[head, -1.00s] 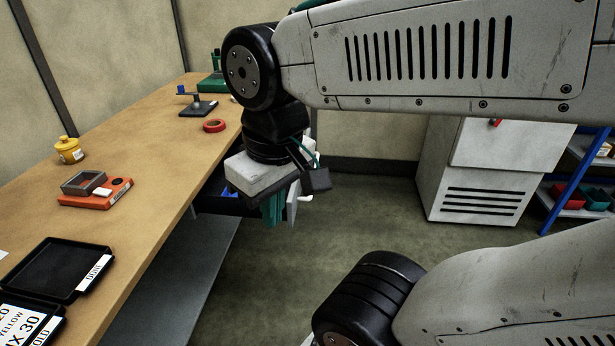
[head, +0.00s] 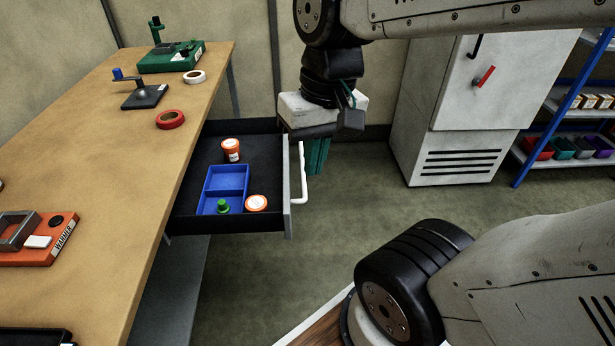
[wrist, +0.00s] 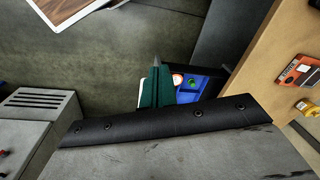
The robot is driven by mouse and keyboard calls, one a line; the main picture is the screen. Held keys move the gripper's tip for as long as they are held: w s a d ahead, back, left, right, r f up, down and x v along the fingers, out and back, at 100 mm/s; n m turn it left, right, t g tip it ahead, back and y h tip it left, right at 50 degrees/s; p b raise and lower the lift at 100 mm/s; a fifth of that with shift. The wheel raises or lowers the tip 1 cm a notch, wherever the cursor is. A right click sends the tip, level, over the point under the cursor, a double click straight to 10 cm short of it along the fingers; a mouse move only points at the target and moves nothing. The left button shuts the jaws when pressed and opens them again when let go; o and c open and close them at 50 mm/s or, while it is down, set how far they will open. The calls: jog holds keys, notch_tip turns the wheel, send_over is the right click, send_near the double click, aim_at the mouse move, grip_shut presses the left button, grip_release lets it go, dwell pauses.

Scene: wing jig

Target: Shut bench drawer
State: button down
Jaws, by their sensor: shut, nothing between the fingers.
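The bench drawer (head: 287,190) stands open, pulled out from under the wooden bench top (head: 120,160). Its white bar handle (head: 302,180) is on the front panel's outer side. Inside are a blue tray (head: 227,180), two orange-and-white jars (head: 231,150) and a green peg-like piece (head: 222,206). My gripper (head: 318,158) hangs fingers down, just right of the drawer front near the handle's far end. Its green fingers are together and hold nothing. In the wrist view the fingers (wrist: 157,90) overlap the drawer front and handle, so contact cannot be told.
On the bench are a red tape roll (head: 170,119), a white roll (head: 195,76), a dark stand (head: 145,96), a green fixture (head: 172,56) and an orange warmer (head: 36,252). A grey cabinet (head: 455,110) and blue-framed shelves (head: 570,110) stand right. Floor between is free.

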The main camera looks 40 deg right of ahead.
jog(key=w+d+f+m+t+y, duration=0.1)
jog(key=w+d+f+m+y, duration=0.2)
jog(key=w+d+f+m, duration=0.35)
jog(key=w+d+f+m+t+y, duration=0.1)
jog(key=w+d+f+m+y, duration=0.25)
jog(key=w+f+m, duration=0.5)
jog(key=w+d+f+m+t, duration=0.2)
jog(key=w+d+f+m, duration=0.1)
jog(key=d+f+m, duration=0.55)
jog(key=w+x, duration=0.1)
jog(key=x, duration=0.8)
jog(key=shift+f+n, duration=0.2)
jog(key=shift+n, duration=0.15)
jog(key=shift+w, duration=0.1)
